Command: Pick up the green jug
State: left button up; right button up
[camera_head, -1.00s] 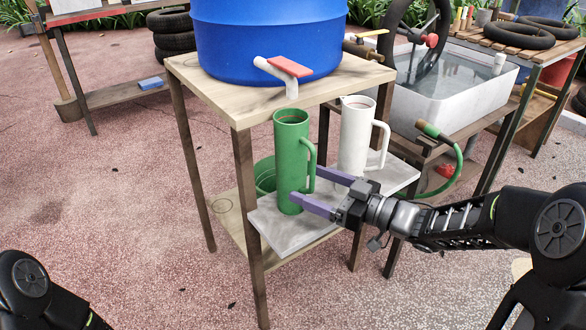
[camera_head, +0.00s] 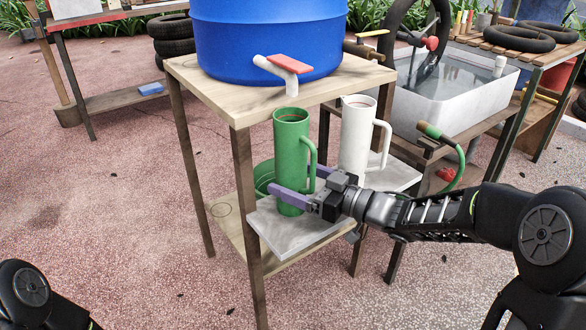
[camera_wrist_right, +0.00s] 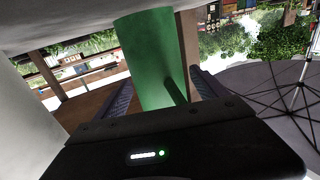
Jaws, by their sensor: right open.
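The tall green jug (camera_head: 291,150) stands upright on a grey slab (camera_head: 270,230) under the stand's top, with its handle on the right. My right gripper (camera_head: 290,190) is open at the jug's lower part. My left gripper is not in view; only my left arm shows at lower left.
A white jug (camera_head: 355,140) stands close to the right of the green jug. A blue barrel (camera_head: 265,35) with a red-handled tap (camera_head: 290,65) sits on the wooden stand (camera_head: 215,95) above. A green bucket (camera_head: 263,178) is behind the jug. Open floor lies at left.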

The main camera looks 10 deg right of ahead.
grip_shut()
dwell(0.8)
jog(key=shift+r, duration=0.1)
